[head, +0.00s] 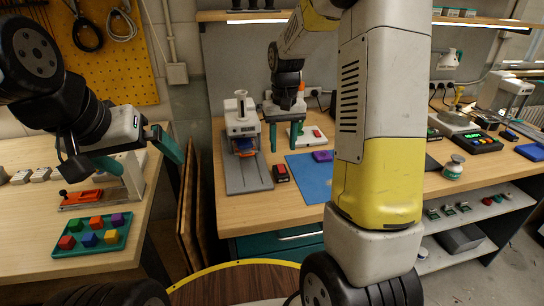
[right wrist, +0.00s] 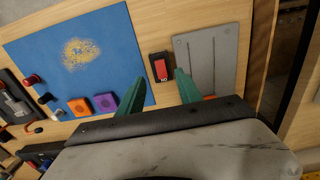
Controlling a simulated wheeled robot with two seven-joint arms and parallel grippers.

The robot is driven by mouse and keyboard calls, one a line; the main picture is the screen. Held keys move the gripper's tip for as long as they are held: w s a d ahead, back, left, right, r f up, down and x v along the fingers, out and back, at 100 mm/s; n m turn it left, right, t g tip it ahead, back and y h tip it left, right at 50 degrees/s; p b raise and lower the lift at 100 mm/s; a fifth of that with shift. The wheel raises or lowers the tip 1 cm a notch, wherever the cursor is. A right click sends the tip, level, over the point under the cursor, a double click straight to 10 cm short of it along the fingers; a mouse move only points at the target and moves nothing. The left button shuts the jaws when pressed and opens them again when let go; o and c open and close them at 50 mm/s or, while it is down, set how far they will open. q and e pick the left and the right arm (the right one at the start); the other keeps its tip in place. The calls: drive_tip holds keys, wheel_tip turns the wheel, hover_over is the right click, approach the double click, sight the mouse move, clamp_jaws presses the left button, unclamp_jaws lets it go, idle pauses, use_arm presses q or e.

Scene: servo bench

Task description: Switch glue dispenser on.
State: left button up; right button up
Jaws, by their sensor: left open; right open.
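A small black box with a red rocker switch (head: 281,173) lies on the bench between the grey base plate and the blue mat. It also shows in the right wrist view (right wrist: 161,67), with small white marking at the rocker's near end. I cannot tell the rocker's position. A white machine (head: 241,122) stands on the grey base plate (head: 248,177); no label shows that it is the glue dispenser. My right gripper (head: 285,140) is open and empty above the bench; in the right wrist view its fingertips (right wrist: 160,82) flank the switch box. My left gripper (head: 153,164) is open over the left table.
The blue mat (head: 308,182) and a purple block (head: 322,156) are right of the switch. A green tray of coloured blocks (head: 92,235) sits on the left table. A black device (head: 474,142) and a jar (head: 454,168) stand at the right.

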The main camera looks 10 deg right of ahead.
sight(282, 170)
wheel_tip(282, 170, down, 8)
drive_tip(key=shift+w+f, duration=0.1)
drive_tip(key=shift+f, duration=0.05)
idle(0.3)
clamp_jaws()
